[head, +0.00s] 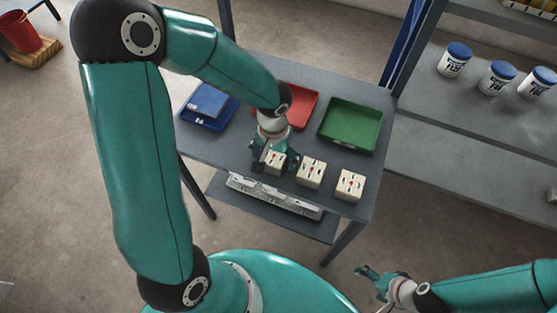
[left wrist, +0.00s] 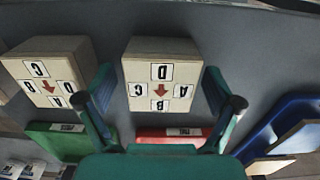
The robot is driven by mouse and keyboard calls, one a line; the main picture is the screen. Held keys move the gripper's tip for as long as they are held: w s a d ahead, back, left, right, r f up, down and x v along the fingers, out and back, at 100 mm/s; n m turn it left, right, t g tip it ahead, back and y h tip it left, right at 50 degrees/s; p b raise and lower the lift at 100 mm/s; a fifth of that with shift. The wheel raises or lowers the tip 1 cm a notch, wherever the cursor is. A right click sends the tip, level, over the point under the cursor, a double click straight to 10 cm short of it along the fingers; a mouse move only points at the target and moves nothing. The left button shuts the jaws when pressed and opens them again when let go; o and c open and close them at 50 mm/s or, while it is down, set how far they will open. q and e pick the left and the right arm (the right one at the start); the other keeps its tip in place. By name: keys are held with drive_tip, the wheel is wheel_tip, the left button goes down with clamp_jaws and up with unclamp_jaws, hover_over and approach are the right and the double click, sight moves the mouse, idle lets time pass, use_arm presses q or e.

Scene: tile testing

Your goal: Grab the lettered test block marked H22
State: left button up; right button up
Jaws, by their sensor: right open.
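Three pale wooden test blocks stand in a row on the grey table: a left one (head: 275,168), a middle one (head: 311,174) and a right one (head: 350,185). Their faces carry letter labels and a red arrow; no H22 mark is readable. My left gripper (head: 272,161) is at the left block, fingers apart. In the left wrist view, a block (left wrist: 162,72) with letters A, B, C, D lies between the open fingers (left wrist: 162,103), with gaps either side. Another block (left wrist: 48,72) is beside it. My right gripper (head: 368,272) is open and empty, away from the table.
Behind the blocks are a blue tray (head: 222,122) holding a blue item, a red tray (head: 303,101) and a green tray (head: 350,126). A shelf (head: 440,100) with white, blue-lidded jars (head: 455,60) stands at the right.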

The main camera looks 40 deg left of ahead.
use_arm(q)
drive_tip(key=c, duration=1.5)
drive_tip(key=shift+r, duration=0.1)
